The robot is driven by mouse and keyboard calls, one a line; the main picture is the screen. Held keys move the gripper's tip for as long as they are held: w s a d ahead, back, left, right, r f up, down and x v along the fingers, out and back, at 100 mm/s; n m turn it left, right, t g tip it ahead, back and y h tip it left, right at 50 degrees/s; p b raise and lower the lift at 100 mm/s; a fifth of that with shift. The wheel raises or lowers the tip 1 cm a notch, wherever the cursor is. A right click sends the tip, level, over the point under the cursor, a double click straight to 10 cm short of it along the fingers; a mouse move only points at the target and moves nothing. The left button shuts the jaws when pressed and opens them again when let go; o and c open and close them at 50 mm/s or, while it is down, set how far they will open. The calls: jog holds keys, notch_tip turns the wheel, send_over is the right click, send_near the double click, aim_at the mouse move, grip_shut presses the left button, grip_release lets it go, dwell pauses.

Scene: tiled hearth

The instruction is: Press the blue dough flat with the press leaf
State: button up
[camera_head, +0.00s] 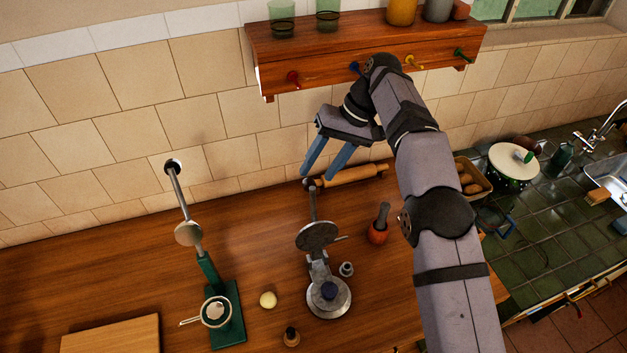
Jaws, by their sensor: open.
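The press leaf (317,236) is a dark grey disc. It is raised and tilted up on the metal press, above and behind the round base plate (341,306). The blue dough (329,290) is a small dark blue lump on that plate. A lever (312,203) stands up behind the leaf. My gripper (320,174) is open and empty, its two blue fingers pointing down. In the picture it is above the press, near the lever's top and the rolling pin; I cannot tell whether it touches anything.
A rolling pin (352,176) lies by the wall. An orange mortar (377,232) with pestle stands right of the press. A green-based lever device (227,308) and a pale ball (268,299) are to the left. A wooden shelf (340,50) with pegs hangs above.

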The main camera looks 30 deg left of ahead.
aim_at(312, 180)
jog(key=shift+x, duration=1.9)
grip_shut()
